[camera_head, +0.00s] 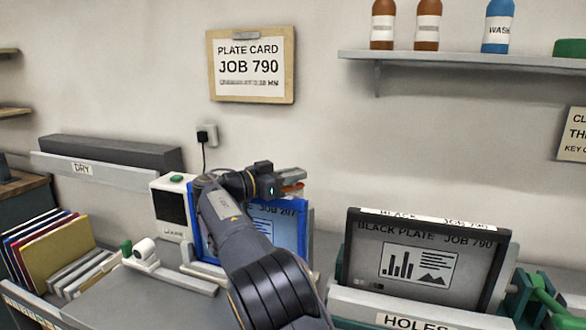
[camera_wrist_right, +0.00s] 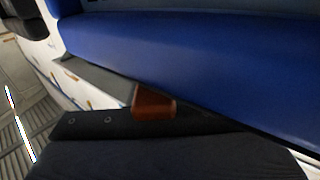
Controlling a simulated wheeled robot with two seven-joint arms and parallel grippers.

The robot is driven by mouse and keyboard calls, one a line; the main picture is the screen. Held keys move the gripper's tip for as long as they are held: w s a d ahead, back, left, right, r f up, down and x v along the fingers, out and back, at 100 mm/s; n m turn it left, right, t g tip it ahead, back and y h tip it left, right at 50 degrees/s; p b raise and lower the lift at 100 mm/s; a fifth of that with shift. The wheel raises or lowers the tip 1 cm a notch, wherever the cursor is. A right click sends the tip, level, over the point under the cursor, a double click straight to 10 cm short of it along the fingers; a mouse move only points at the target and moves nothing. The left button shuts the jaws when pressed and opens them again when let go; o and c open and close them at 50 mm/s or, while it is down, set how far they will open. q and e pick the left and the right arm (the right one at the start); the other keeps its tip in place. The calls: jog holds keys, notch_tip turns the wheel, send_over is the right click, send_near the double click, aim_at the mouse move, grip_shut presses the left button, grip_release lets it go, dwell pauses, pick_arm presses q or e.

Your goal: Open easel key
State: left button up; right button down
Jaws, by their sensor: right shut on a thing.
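A blue-framed plate (camera_head: 289,222) labelled JOB 207 stands behind my right arm, which hides much of it. My right gripper (camera_head: 290,187) is at its top edge and is shut on it. In the right wrist view the blue frame (camera_wrist_right: 190,60) runs close along an orange finger pad (camera_wrist_right: 154,104). A black plate (camera_head: 421,262) labelled JOB 790 stands upright in a holder (camera_head: 400,303) marked HOLES. A green handle (camera_head: 545,295) is at that holder's right side. I cannot tell which part is the easel key. My left gripper is not in view.
A white device (camera_head: 172,208) with a green button stands left of the blue plate. A white fitting (camera_head: 145,250) with a green knob is in front of it. Colored folders (camera_head: 48,245) stand at far left. Bottles (camera_head: 428,25) stand on a wall shelf (camera_head: 460,60).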

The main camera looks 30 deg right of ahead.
jog(key=shift+m+g+p, duration=0.7)
jog(key=shift+g+p, duration=0.1)
jog(key=shift+g, duration=0.3)
jog(key=c, duration=1.4)
grip_release()
jog(key=shift+o, duration=0.2)
jog(key=a, duration=0.8)
jog(key=shift+w, duration=0.35)
jog(key=shift+d, duration=0.1)
